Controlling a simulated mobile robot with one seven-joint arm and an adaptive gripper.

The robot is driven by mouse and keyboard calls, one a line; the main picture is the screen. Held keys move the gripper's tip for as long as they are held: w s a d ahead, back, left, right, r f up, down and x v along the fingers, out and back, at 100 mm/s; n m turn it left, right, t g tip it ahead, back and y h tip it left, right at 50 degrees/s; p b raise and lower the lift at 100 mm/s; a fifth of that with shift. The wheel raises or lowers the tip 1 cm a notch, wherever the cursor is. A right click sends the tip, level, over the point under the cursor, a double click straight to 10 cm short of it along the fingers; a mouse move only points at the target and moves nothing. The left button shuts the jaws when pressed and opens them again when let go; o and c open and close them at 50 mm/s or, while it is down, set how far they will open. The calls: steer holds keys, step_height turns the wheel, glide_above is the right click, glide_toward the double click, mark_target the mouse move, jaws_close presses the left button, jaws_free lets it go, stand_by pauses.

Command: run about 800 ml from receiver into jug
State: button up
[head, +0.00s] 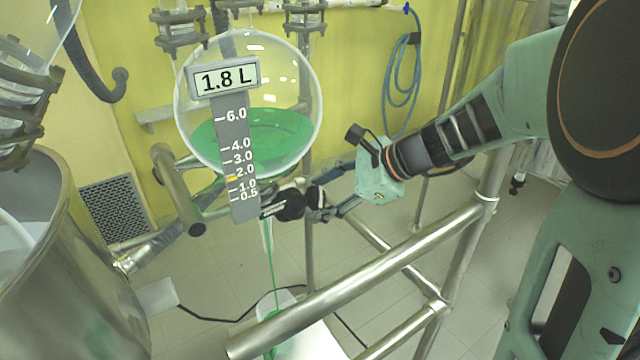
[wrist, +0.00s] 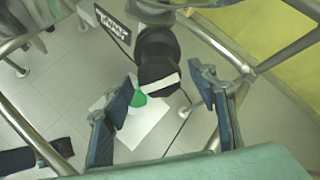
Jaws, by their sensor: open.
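The round glass receiver (head: 285,92) holds green liquid, and its display (head: 222,78) reads 1.8 L. An orange mark sits near 2.0 on the grey scale (head: 236,150). A black valve knob (head: 290,205) is under the receiver; it also shows with a white stripe in the wrist view (wrist: 157,70). A thin green stream falls from the outlet into the jug (head: 290,298), which is partly hidden behind a rail. My gripper (head: 322,205) is open at the knob. In the wrist view its fingers (wrist: 165,103) are spread on either side of the knob, with gaps visible.
A steel rail frame (head: 360,275) crosses in front of the jug and below my arm. A large steel vessel (head: 75,270) stands at left. A blue hose (head: 402,85) hangs on the yellow wall. A black cable (head: 215,319) lies on the floor near the jug.

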steer(key=shift+w+a+f, duration=0.15)
steer(key=shift+a+f, duration=0.1)
steer(key=shift+c, duration=0.5)
steer(key=c, duration=1.1)
steer(key=shift+o, duration=0.2)
steer(key=shift+r+m+p, duration=0.2)
steer(key=shift+m+p, duration=0.1)
steer(key=shift+p, duration=0.3)
